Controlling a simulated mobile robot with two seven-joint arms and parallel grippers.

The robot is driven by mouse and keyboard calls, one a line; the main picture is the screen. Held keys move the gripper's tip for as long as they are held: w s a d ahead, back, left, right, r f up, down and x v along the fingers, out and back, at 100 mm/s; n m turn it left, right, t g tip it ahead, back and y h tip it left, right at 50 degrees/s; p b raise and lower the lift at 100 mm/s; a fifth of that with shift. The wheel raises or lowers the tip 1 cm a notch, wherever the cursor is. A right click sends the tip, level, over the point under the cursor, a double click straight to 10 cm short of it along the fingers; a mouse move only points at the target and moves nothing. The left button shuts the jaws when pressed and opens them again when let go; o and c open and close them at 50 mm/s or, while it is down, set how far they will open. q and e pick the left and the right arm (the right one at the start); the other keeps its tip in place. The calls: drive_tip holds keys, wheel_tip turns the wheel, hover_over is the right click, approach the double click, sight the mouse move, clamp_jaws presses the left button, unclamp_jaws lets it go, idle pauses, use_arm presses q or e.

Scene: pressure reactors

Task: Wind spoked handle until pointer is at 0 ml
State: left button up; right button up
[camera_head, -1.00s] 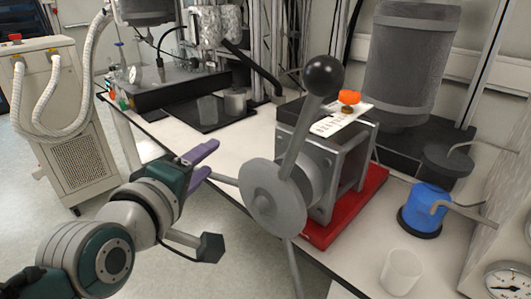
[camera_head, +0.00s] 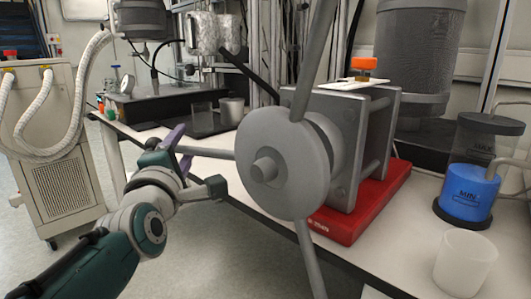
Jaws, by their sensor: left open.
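The spoked handle (camera_head: 283,178) is a grey disc with a central hub on the front of a grey metal press. My right gripper is not in view. No pointer or ml scale can be made out.
The press stands on a red base (camera_head: 385,200) on the white bench (camera_head: 390,262). An orange-capped vial (camera_head: 363,67) sits on top of it. A blue-based container (camera_head: 468,192) and a white beaker (camera_head: 465,262) stand at right. A beige cabinet (camera_head: 65,185) stands at left.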

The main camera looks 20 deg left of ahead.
use_arm(q)
drive_tip(key=shift+b+x, duration=0.35)
drive_tip(key=shift+x, duration=0.6)
drive_tip(key=shift+c, duration=0.2)
clamp_jaws()
idle(0.5)
